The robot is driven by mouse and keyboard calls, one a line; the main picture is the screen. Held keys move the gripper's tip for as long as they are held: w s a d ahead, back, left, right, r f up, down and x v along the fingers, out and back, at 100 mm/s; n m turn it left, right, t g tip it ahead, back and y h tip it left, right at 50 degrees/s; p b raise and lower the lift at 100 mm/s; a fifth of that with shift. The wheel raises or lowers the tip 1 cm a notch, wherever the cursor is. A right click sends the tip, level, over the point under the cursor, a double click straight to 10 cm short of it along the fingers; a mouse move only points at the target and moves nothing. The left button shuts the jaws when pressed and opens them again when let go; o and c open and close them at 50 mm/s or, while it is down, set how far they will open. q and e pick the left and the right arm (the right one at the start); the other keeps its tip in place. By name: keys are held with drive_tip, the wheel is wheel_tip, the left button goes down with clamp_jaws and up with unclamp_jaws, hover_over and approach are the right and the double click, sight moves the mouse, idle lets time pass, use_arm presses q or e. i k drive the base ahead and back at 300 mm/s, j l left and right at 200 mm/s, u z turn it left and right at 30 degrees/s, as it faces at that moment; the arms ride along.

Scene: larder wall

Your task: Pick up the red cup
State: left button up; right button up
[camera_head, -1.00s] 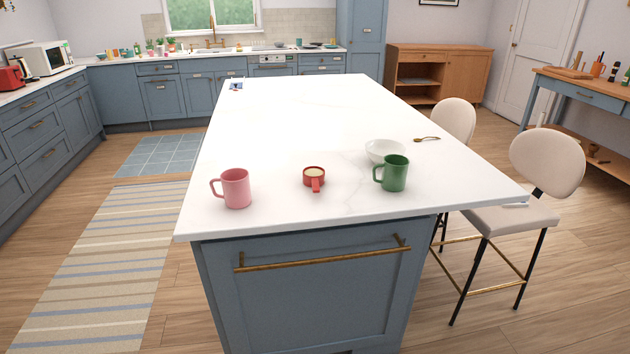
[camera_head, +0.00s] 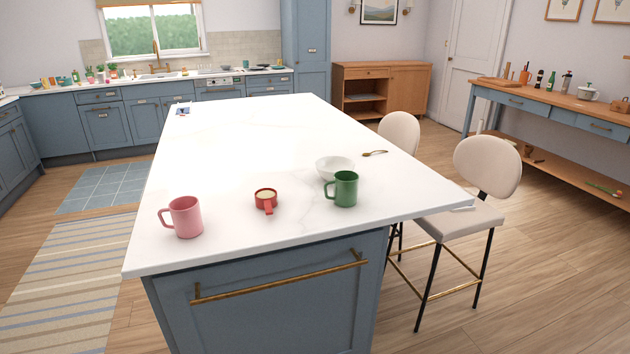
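A small, low red cup (camera_head: 266,200) stands upright near the front of the white island top. Its handle points toward me, and something pale shows inside it. A taller pink mug (camera_head: 185,217) stands to its left, with its handle on the left. A green mug (camera_head: 344,189) stands to its right, with its handle also on the left. Neither of my grippers is in view.
The island top (camera_head: 240,140) is mostly bare behind the cups. A white bowl (camera_head: 334,167) sits just behind the green mug, with a brass spoon (camera_head: 375,153) beyond it. Cream stools (camera_head: 486,166) stand along the right side. A striped rug (camera_head: 70,275) lies at left.

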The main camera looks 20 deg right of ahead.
sight(266, 200)
drive_tip(key=i+j+z, duration=0.1)
drive_tip(key=j, duration=0.25)
drive_tip(key=i+j+z, duration=0.15)
drive_tip(key=i+j, duration=0.15)
drive_tip(key=i+j+z, duration=0.1)
drive_tip(key=j, duration=0.35)
drive_tip(key=i+j+z, duration=0.15)
drive_tip(key=j, duration=0.25)
drive_tip(key=i+j+z, duration=0.1)
drive_tip(key=i+j, duration=0.15)
drive_tip(key=j, duration=0.2)
drive_tip(key=i+j+z, duration=0.15)
drive_tip(key=j, duration=0.25)
